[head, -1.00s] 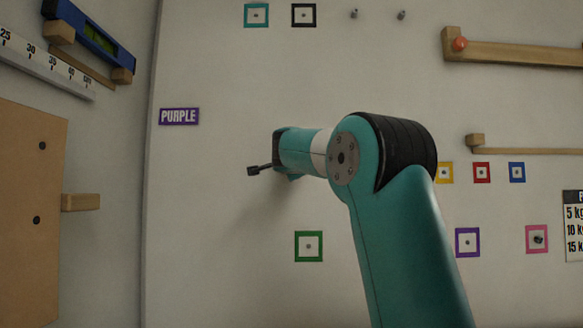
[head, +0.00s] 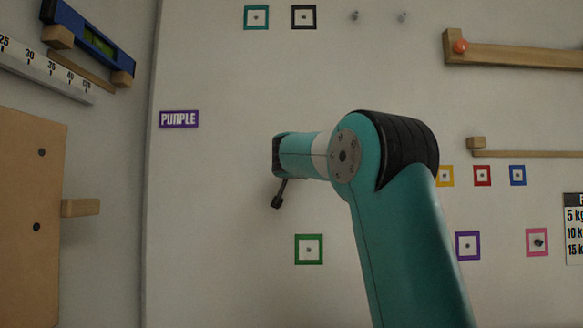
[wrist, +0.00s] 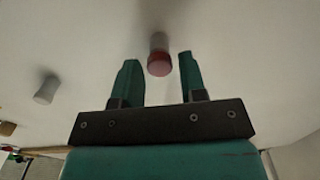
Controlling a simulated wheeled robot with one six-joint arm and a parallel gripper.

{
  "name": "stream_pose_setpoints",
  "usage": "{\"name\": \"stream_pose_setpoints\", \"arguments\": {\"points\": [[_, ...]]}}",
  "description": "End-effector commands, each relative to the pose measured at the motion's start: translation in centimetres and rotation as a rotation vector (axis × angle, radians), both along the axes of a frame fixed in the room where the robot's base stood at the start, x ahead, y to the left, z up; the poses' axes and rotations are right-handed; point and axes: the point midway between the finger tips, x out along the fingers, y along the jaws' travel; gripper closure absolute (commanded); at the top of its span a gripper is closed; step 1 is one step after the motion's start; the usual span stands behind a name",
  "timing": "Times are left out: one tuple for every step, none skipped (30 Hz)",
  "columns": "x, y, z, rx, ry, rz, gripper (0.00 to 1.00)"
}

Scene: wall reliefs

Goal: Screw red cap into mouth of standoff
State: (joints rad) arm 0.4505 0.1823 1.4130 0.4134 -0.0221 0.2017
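In the wrist view, a red cap (wrist: 159,66) sits at the near end of a grey standoff (wrist: 158,42) that sticks out of the pale wall. How far it is screwed in cannot be told. My gripper (wrist: 158,70) has its two teal fingers apart, one on each side of the cap, with a visible gap on both sides. It holds nothing. A second pale standoff (wrist: 46,89) stands to the left, with no red on it. In the head view, my arm hides the gripper's fingers, the red cap and its standoff.
In the head view, a green-framed square (head: 309,249) lies below my wrist and a PURPLE label (head: 179,119) to its left. Two small grey pegs (head: 354,16) (head: 402,16) stick out at the top. A wooden ledge (head: 510,52) with an orange ball (head: 460,46) is at upper right.

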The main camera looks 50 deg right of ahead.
Motion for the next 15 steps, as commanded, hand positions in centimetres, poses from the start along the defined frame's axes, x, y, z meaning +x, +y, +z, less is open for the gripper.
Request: {"name": "stream_pose_setpoints", "arguments": {"points": [[-0.02, -0.01, 0.11, -0.027, 0.032, 0.0, 0.61], [-0.01, -0.01, 0.09, -0.04, 0.046, 0.0, 0.61], [-0.02, -0.02, 0.07, -0.051, 0.059, 0.0, 0.61], [-0.02, -0.01, 0.06, -0.061, 0.07, 0.0, 0.61], [-0.02, -0.02, 0.08, -0.073, 0.084, 0.0, 0.61], [-0.02, -0.02, 0.11, -0.097, 0.112, 0.0, 0.61], [-0.03, -0.02, 0.13, -0.121, 0.141, 0.0, 0.61], [-0.03, -0.03, 0.16, -0.151, 0.176, 0.0, 0.61], [-0.04, -0.04, 0.17, -0.193, 0.226, 0.0, 0.61], [-0.04, -0.04, 0.19, -0.225, 0.264, 0.0, 0.61], [-0.06, -0.04, 0.19, -0.255, 0.299, 0.0, 0.61], [-0.06, -0.04, 0.18, -0.292, 0.342, 0.0, 0.61], [-0.07, -0.05, 0.16, -0.316, 0.37, 0.0, 0.61], [-0.06, -0.04, 0.13, -0.336, 0.394, 0.0, 0.61], [-0.07, -0.06, 0.07, -0.357, 0.418, 0.0, 0.61]]}}
